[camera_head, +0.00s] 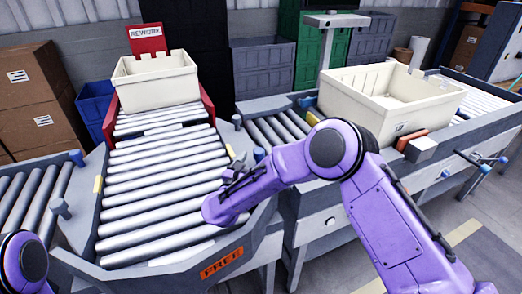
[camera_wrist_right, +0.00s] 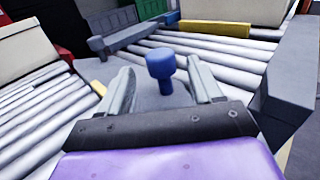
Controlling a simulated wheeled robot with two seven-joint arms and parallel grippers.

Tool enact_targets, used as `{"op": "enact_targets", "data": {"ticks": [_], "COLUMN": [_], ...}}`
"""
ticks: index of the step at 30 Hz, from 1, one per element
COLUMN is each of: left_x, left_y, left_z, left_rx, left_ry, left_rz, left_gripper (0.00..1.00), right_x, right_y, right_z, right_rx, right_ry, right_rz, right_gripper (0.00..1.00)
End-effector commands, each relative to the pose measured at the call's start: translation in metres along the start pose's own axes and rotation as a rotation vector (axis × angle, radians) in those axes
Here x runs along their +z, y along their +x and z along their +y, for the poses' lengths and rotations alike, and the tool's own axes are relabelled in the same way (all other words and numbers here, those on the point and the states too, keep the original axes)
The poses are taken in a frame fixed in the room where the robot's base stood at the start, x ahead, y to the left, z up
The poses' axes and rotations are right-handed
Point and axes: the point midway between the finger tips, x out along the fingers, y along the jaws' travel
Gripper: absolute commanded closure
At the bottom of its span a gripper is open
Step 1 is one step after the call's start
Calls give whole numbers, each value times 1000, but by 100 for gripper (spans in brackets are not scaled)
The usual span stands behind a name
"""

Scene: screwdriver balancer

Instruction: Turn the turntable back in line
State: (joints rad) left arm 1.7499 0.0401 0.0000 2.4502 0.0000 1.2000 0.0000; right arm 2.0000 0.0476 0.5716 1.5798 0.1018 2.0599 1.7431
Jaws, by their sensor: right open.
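The turntable (camera_head: 150,215) is a grey roller bed with an orange FREE label (camera_head: 221,262) on its front edge. Its rollers run up toward the red-framed rework lane (camera_head: 208,103), at an angle to the conveyors at left and right. My right gripper (camera_head: 240,166) is over the turntable's right side, partly hidden by its own arm. In the right wrist view its two fingers (camera_wrist_right: 160,88) are apart, with a blue-topped peg (camera_wrist_right: 160,64) standing upright between and just beyond them. I cannot tell whether they touch it. My left gripper is out of view.
A cream crate (camera_head: 156,80) stands on the rework lane before the red REWORK sign (camera_head: 146,38). Another cream crate (camera_head: 350,113) stands on the right conveyor (camera_head: 272,128). The left conveyor (camera_head: 30,200) is empty. Cardboard boxes (camera_head: 38,95) stand at the left.

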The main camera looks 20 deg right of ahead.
Motion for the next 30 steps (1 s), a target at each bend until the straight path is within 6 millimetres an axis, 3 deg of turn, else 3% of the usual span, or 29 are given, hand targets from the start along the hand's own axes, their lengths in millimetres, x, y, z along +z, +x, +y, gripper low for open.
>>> {"op": "enact_targets", "data": {"ticks": [3, 9, 19, 20, 25, 30], "left_x": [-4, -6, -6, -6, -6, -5], "left_y": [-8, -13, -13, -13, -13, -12], "left_z": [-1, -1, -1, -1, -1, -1], "left_rx": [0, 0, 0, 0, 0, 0], "left_ry": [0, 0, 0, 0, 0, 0], "left_rz": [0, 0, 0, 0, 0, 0], "left_gripper": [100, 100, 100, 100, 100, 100], "right_x": [2, 1, 0, 0, 0, 0], "right_y": [28, 60, 67, 67, 67, 67], "right_z": [-1, -2, -2, -3, -3, -3], "right_rx": [-4, -3, -3, -3, -3, -8], "right_ry": [0, -1, -1, -1, -1, -1], "right_rz": [1, 1, 0, 0, 0, 0], "right_gripper": [35, 35, 35, 42, 97, 100]}}
